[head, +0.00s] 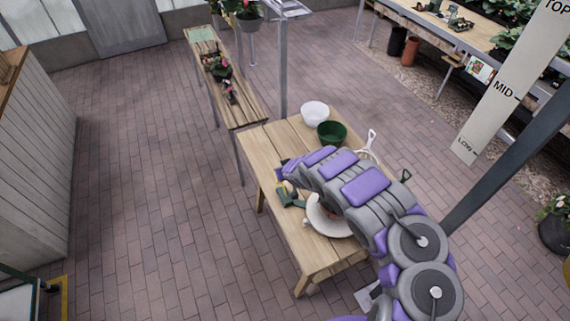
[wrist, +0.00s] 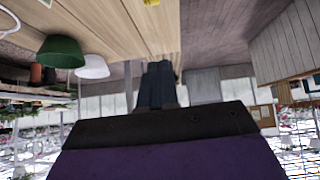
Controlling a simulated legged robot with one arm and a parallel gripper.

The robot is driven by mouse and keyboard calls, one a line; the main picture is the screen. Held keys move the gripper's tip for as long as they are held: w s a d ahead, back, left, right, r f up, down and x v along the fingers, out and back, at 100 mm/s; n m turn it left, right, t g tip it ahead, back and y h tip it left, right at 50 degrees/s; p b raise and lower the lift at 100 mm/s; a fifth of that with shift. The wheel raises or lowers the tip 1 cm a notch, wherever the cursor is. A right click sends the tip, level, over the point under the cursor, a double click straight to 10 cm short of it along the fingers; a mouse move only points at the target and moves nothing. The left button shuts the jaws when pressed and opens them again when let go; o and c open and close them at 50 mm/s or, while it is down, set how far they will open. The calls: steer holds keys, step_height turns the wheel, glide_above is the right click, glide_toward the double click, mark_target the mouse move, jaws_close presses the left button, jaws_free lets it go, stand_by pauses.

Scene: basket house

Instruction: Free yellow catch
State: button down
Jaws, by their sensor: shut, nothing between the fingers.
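A small yellow piece (wrist: 151,2) shows at the top edge of the wrist view, on the wooden table; most of it is cut off. In the head view a green tool with a yellowish part (head: 290,195) lies on the table just below my gripper. I cannot tell whether this is the yellow catch. My gripper (wrist: 160,68) has its dark fingers together and empty, above the tabletop. In the head view my gripper (head: 285,170) is over the left side of the table, and its fingertips are hard to make out.
The wooden table (head: 260,150) also holds a white bowl (head: 315,113), a green bowl (head: 332,133) and a white round dish (head: 322,222), partly behind my arm. A narrow bench (head: 245,112) with plants stands behind. The brick floor at left is clear.

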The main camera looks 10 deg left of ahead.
steer(key=shift+s+d+r, duration=0.2)
steer(key=shift+d+r, duration=0.45)
steer(key=shift+r, duration=0.2)
steer(key=shift+a, duration=0.1)
